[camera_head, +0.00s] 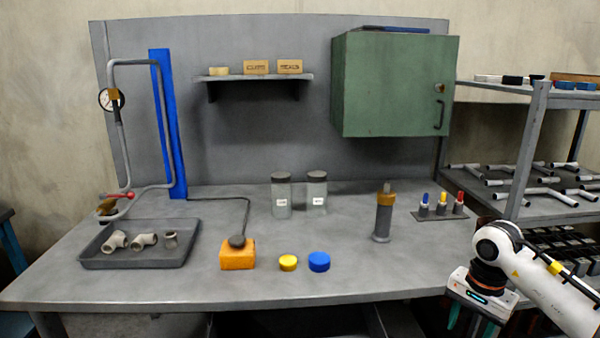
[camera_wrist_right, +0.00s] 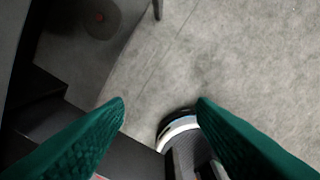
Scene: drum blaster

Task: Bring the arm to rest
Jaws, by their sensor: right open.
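My right arm (camera_head: 550,290) comes in from the lower right in the head view, bent down at the wrist. My right gripper (camera_head: 472,322) hangs beyond the table's front right corner, partly cut off by the frame's bottom edge. In the right wrist view my right gripper (camera_wrist_right: 160,104) shows its two green fingers well apart with nothing between them. Below it lie the grey floor (camera_wrist_right: 235,60) and a dark rounded part at the bottom. My left arm and gripper are in neither view.
The grey table (camera_head: 350,285) holds a tray (camera_head: 100,260) of fittings, an orange block (camera_head: 237,254), yellow (camera_head: 288,262) and blue (camera_head: 319,261) caps, two jars (camera_head: 281,195) and a grey cylinder (camera_head: 383,220). A shelf rack (camera_head: 530,150) stands right, close behind my arm.

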